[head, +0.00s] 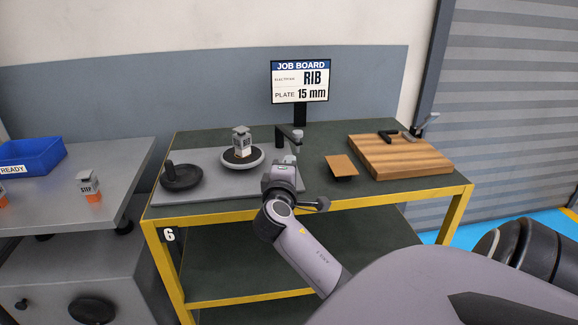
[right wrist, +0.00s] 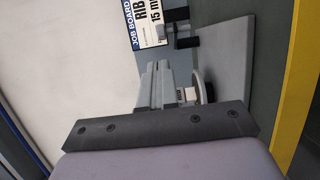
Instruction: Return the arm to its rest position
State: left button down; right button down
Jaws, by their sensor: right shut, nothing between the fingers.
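My right arm reaches in from the right in the head view. Its right gripper (head: 284,169) is over the front edge of the workbench, pointing away from the camera. In the right wrist view its fingers (right wrist: 159,78) are shut together with nothing between them. The electrode block (head: 242,142) with a copper-coloured base stands upright on a round, light-rimmed pad (head: 256,161), apart from and left of the gripper. In the right wrist view the fingers partly hide it. My left gripper is not in view.
The bench (head: 400,188) also carries a dark round base (head: 181,181), a dark-armed fixture (head: 291,134), a copper plate (head: 341,165), a wooden board (head: 400,158) and the job board (head: 300,82). A left table holds a blue bin (head: 38,158) and a STEP electrode (head: 89,185).

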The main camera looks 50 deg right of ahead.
dwell(0.6)
jog(key=s+a+f+m+g+y, duration=0.25)
jog(key=s+a+f+y, duration=0.55)
jog(key=s+a+f, duration=0.45)
jog(key=s+a+f+m+g+y, duration=0.1)
jog(key=s+a+f+g+y, duration=0.2)
jog(key=s+a, duration=0.4)
jog(key=s+a+f+m+g+y, duration=0.1)
jog(key=s+a+f+y, duration=0.2)
jog(key=s+a+y, duration=0.4)
jog(key=w+a+f+t+p, duration=0.1)
jog(key=w+a+f+t, duration=0.2)
jog(key=w+f+t, duration=0.4)
jog(key=shift+w+f+h, duration=0.3)
jog(key=shift+w+f, duration=0.05)
jog(key=shift+w, duration=0.2)
